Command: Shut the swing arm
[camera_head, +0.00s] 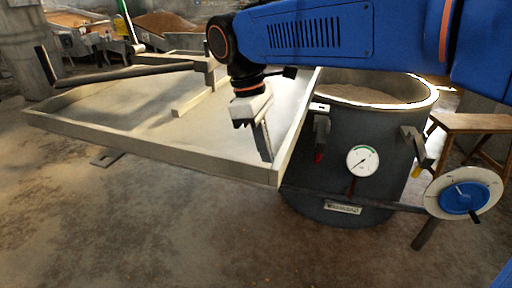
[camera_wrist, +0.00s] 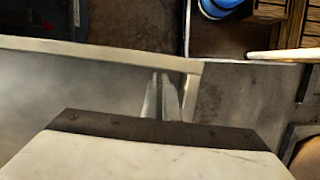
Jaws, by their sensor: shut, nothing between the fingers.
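A dark bar (camera_head: 125,75) that may be the swing arm lies across the left side of a wide, shallow pale metal tray (camera_head: 75,117) and meets a bracket (camera_head: 207,68) near its right end. The tray has a raised rim and also shows in the wrist view (camera_wrist: 90,50). My gripper (camera_head: 267,153) points down inside the tray's front right corner, close to the right rim. In the wrist view its shut, empty fingers (camera_wrist: 162,78) are over the tray near that corner. I cannot tell whether they touch the tray. My arm hides part of the tray's far side.
A dark round vat (camera_head: 300,200) with a pale rim and a dial gauge (camera_head: 362,161) stands right of the tray. A blue-centred handwheel (camera_head: 463,194) is at its right. A wooden stool (camera_head: 470,122) stands behind. The concrete floor (camera_head: 120,220) at the front left is clear.

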